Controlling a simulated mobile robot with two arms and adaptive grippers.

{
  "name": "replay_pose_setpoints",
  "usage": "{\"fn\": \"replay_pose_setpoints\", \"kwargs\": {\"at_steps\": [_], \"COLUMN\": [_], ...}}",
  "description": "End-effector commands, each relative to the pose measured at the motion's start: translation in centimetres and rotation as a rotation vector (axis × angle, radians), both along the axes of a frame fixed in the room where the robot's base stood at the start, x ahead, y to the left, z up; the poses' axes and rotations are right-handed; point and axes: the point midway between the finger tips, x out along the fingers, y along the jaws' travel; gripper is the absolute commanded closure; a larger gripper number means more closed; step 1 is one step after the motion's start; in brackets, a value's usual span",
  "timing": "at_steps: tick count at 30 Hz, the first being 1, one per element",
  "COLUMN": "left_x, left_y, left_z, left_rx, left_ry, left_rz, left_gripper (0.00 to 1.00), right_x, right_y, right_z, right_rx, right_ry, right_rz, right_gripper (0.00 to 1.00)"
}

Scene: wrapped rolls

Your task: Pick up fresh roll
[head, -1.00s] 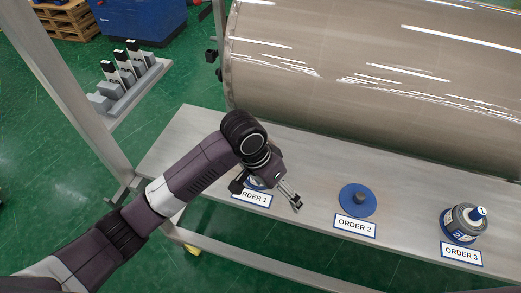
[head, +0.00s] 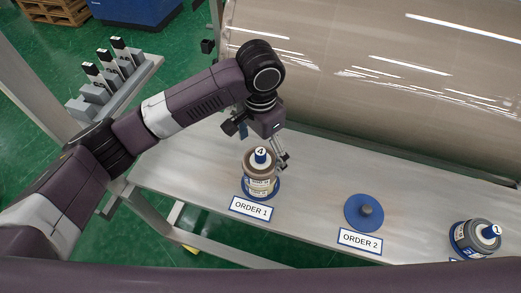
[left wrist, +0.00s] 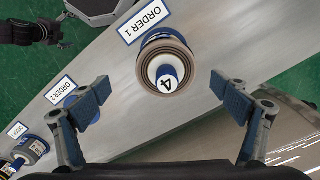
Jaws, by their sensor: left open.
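A brown wrapped roll (head: 261,177) with a blue-and-white core marked 4 stands on the blue disc at the ORDER 1 label (head: 250,208). My left gripper (head: 264,150) is open just behind and above this roll in the head view. In the left wrist view the roll (left wrist: 164,53) shows from above, beyond and between the spread fingertips (left wrist: 163,97), apart from both. A grey roll (head: 474,238) marked 1 sits at the right, at ORDER 3; it also shows in the left wrist view (left wrist: 30,150). A dark part, perhaps my right gripper (left wrist: 62,33), shows at upper left there.
The ORDER 2 blue disc (head: 364,212) has a bare grey peg and no roll. A large brown cylinder (head: 400,90) lies behind the bench (head: 310,205). A side rack (head: 115,85) with upright pieces stands at the left. Bench top between the discs is clear.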

Motion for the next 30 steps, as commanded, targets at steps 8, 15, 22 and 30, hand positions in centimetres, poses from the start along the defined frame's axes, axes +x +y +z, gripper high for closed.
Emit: {"fn": "replay_pose_setpoints", "kwargs": {"at_steps": [8,15,22,30], "left_x": [0.0,0.3,0.5,0.5], "left_y": [0.2,0.2,0.2,0.1], "left_z": [-1.5,-4.3,-7.4,-7.7], "left_rx": [0.007,0.007,0.007,0.005], "left_ry": [0.004,0.004,0.002,-0.001], "left_rz": [0.002,0.003,0.001,0.000], "left_gripper": [0.09,0.09,0.09,0.09], "right_x": [-1.2,-3.0,-2.4,-1.3], "right_y": [-0.2,-0.3,-0.2,0.0], "right_z": [0.4,1.6,2.3,2.3], "right_rx": [-0.003,-0.005,-0.004,0.000], "right_ry": [0.016,0.041,0.033,0.016], "right_rz": [0.000,0.000,0.001,0.001], "right_gripper": [0.09,0.09,0.09,0.09]}}
